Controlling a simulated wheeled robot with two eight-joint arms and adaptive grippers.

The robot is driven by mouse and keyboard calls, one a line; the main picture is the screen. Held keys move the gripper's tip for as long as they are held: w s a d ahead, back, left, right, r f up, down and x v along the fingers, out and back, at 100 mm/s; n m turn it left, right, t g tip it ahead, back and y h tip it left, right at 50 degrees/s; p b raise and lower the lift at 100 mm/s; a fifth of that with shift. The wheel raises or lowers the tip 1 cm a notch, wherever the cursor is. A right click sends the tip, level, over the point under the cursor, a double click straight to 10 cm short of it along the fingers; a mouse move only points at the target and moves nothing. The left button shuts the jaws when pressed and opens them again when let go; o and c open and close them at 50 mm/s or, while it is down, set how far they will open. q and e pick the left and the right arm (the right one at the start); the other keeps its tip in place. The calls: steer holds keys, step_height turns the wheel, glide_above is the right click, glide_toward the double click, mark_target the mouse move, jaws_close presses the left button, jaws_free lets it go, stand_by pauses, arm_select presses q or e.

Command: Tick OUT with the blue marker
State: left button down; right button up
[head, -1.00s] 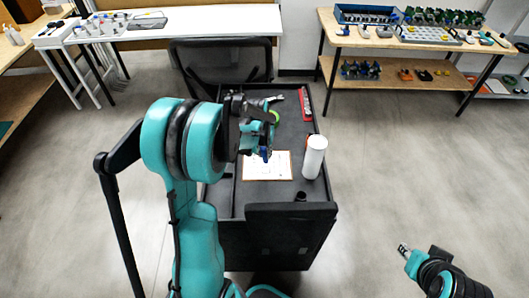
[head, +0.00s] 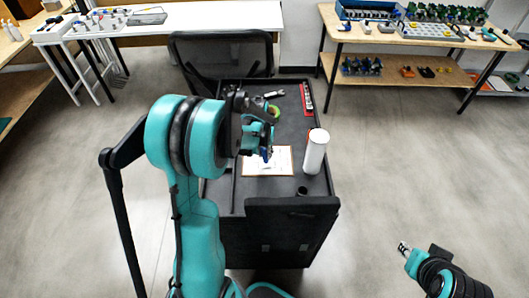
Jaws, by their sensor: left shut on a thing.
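A white sheet on a brown clipboard (head: 281,166) lies on the dark cart top, with faint print too small to read. My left gripper (head: 266,151) is over the upper part of the sheet, shut on the blue marker (head: 266,157). The marker points down at the sheet; whether its tip touches the paper I cannot tell. The gripper and forearm hide part of the sheet's upper left. My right gripper (head: 404,247) is at the lower right, away from the cart over the floor; its jaw opening is too small to judge.
On the cart stand a white cylinder (head: 316,153) right of the clipboard and a small black cup (head: 302,191) in front. A green-yellow tape roll (head: 274,111), a wrench (head: 273,94) and a red item (head: 306,98) lie behind. A black chair (head: 222,60) stands beyond.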

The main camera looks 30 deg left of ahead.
arm_select(q)
steer(key=shift+f+b, duration=0.55)
steer(key=shift+f, duration=0.05)
stand_by(1.5)
steer(key=shift+r, duration=0.15)
steer(key=shift+w+p+v, duration=0.25)
steer(key=shift+p+v, duration=0.6)
steer(key=shift+v, duration=0.25)
steer(key=shift+w+p+v, duration=0.2)
steer(key=shift+p+v, duration=0.65)
steer(key=shift+v, duration=0.3)
steer(key=shift+w+p+v, duration=0.25)
steer(key=shift+p+v, duration=0.6)
steer(key=shift+v, duration=0.25)
steer(key=shift+r, duration=0.1)
steer(key=shift+d, duration=0.1)
